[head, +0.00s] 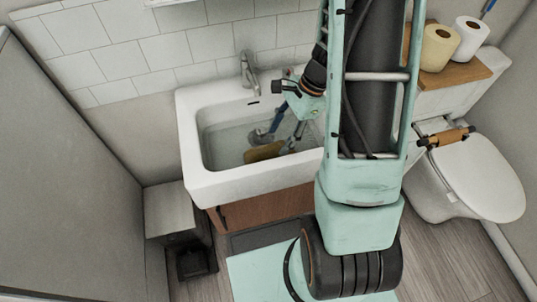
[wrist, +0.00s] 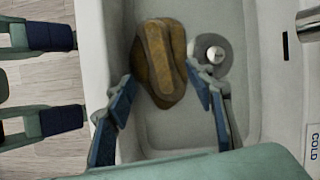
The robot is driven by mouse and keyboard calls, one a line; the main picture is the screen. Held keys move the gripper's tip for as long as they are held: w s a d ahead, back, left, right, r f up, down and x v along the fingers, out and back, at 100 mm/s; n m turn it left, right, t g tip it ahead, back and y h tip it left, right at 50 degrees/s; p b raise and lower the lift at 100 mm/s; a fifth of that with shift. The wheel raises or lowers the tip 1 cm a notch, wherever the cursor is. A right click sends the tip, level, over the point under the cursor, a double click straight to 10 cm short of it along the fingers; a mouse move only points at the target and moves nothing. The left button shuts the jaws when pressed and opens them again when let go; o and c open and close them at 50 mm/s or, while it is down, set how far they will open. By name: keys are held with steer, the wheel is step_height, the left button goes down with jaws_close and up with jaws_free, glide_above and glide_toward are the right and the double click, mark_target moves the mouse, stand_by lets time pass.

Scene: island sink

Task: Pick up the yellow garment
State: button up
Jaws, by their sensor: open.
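The yellow garment (head: 264,152) lies in the basin of the white sink (head: 246,184) in the head view. It is a folded, brownish-yellow bundle. In the wrist view the yellow garment (wrist: 160,62) lies on the basin floor beside the round drain. My gripper (wrist: 164,95) is open, with a blue-padded finger on either side of the garment's near part. In the head view my gripper (head: 276,139) is down in the basin at the garment, partly hidden by my arm. I cannot tell whether the fingers touch the garment.
The faucet (head: 249,72) stands at the sink's back edge. The metal drain (wrist: 211,54) is right of the garment in the wrist view. The basin walls surround my gripper closely. A toilet (head: 470,178) is at the right, and a bin (head: 180,232) stands at the left.

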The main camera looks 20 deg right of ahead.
mark_target(274, 147)
steer(key=x, duration=0.5)
steer(key=shift+s, duration=0.1)
steer(key=c, duration=0.9)
steer(key=shift+o, duration=0.2)
steer(key=shift+r, duration=0.1)
